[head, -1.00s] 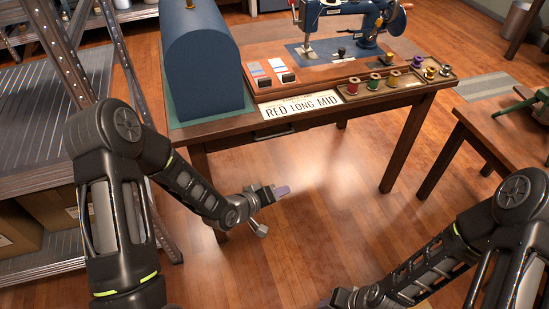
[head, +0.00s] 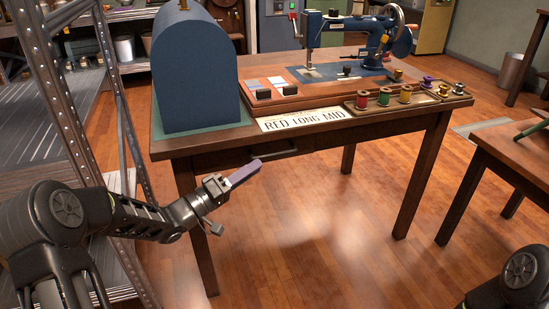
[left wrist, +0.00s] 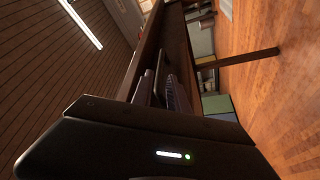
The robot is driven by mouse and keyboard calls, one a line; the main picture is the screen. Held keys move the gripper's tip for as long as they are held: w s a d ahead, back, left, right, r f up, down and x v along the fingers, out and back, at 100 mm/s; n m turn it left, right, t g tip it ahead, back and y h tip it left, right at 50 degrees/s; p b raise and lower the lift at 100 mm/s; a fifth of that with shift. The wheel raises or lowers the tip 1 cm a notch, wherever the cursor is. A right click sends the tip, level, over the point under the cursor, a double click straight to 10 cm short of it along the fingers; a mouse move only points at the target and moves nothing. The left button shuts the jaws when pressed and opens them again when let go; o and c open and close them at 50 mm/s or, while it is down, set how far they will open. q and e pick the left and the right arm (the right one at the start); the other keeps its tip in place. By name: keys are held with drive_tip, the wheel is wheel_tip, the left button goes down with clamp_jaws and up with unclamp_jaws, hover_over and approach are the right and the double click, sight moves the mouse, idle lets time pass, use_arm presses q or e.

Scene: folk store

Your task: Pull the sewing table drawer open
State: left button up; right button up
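The wooden sewing table (head: 330,143) stands ahead of me. Its drawer (head: 222,160) sits under the front edge, left of centre, and looks shut. A dark bar handle (head: 274,154) shows on the drawer front. My right gripper is out of view; only part of that arm shows at the lower right.
On the table stand a blue domed cover (head: 195,75), a blue sewing machine (head: 345,32), a tray of thread spools (head: 412,103) and a sign (head: 305,118). A metal shelf (head: 75,100) is close on the left. A smaller table (head: 505,150) stands right. Floor before me is clear.

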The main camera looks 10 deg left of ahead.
sight(274, 155)
use_arm(q)
drive_tip(key=b+x, duration=0.2)
drive_tip(key=x, duration=0.5)
drive_tip(key=shift+f, duration=0.15)
drive_tip(key=shift+w+d+b, duration=0.3)
drive_tip(key=shift+w, duration=0.05)
drive_tip(key=shift+c, duration=0.3)
clamp_jaws()
idle(0.8)
